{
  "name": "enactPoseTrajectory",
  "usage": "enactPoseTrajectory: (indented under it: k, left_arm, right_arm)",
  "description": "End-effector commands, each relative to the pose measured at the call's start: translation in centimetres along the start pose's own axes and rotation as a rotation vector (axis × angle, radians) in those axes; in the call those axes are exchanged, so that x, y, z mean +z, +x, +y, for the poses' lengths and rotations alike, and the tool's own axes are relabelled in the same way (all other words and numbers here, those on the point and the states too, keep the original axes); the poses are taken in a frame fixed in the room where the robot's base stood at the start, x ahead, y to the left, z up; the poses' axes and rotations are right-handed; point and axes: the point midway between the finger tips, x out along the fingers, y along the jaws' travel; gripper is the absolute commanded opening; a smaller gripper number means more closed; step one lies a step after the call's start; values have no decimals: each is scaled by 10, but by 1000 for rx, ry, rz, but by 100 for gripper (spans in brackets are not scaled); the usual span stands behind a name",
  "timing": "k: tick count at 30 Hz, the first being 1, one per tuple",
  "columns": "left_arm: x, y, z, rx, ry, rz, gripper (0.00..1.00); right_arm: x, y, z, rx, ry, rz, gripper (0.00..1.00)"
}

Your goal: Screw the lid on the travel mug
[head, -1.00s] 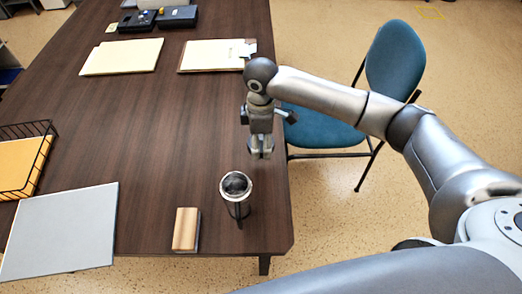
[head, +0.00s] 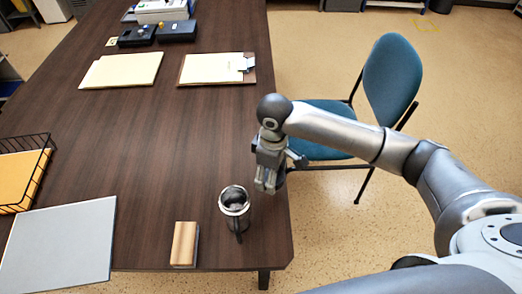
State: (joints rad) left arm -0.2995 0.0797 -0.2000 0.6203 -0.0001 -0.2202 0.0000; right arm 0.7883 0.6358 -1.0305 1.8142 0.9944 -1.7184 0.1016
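The travel mug (head: 234,222) is a steel cup standing upright near the table's front right corner. Its top is open and the inside shows dark. A dark strip shows on its near side. My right gripper (head: 268,187) points down above the table's right edge, just behind and to the right of the mug, apart from it. Its fingers look close together, but the gap between them is too small to judge. I see no lid in this view, and nothing shows clearly between the fingers. My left gripper is out of view.
A wood-topped block (head: 184,244) lies left of the mug. A grey folder (head: 60,242) and a wire tray (head: 38,180) are at the left. Papers (head: 122,70), a clipboard (head: 250,70) and dark boxes (head: 176,32) lie farther back. A blue chair (head: 388,80) stands right of the table.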

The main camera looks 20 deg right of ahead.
Motion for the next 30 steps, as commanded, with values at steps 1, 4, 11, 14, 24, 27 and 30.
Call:
enactPoseTrajectory:
  k: [1, 4, 11, 14, 24, 27, 30]
  left_arm:
    - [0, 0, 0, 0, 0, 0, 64]
    - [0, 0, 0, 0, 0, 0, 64]
    - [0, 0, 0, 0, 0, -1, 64]
    - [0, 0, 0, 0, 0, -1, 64]
    - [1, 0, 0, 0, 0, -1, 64]
    - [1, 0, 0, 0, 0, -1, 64]
    - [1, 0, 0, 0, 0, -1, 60]
  right_arm:
    - [12, 7, -9, -5, 79, -3, 45]
    - [32, 15, -24, -4, 250, -4, 45]
    - [74, 25, -54, 2, 614, 0, 45]
    - [86, 26, -63, 5, 729, 4, 45]
    - [99, 26, -73, 8, 867, 11, 45]
    - [99, 26, -73, 8, 866, 11, 45]
    - [98, 26, -73, 8, 865, 11, 45]
